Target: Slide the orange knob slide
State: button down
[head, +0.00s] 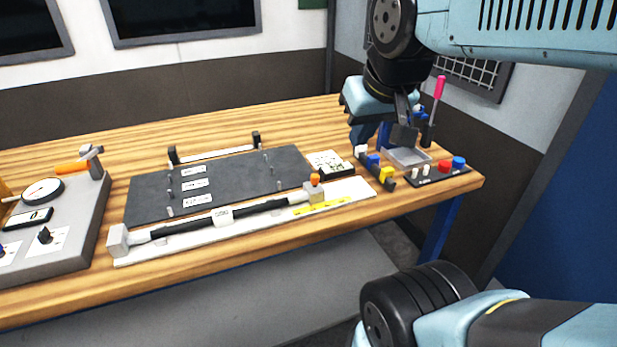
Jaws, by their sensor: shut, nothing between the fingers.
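The slide with the orange knob (315,180) sits near the right end of a long black rail (265,206) on a white base strip along the table's front. The knob stands upright on a small light block, beside a yellow scale strip (322,207). A grey end block (118,238) closes the rail's left end. My gripper (404,136) is shut and empty. In the picture it is to the right of and above the knob, apart from it, and overlaps the grey tray. Its fingertips show small and dark.
A dark plate with labels (230,180) lies behind the rail. Coloured blocks (375,163), a grey tray (408,157) and a panel with red and blue buttons (440,174) are at the right. A grey gauge console (65,220) stands at the left. Space in front of the rail is clear.

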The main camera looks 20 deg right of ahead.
aim_at(316, 193)
jog(key=z, duration=0.05)
jog(key=k, duration=0.9)
jog(key=z, duration=0.35)
jog(key=i, duration=0.5)
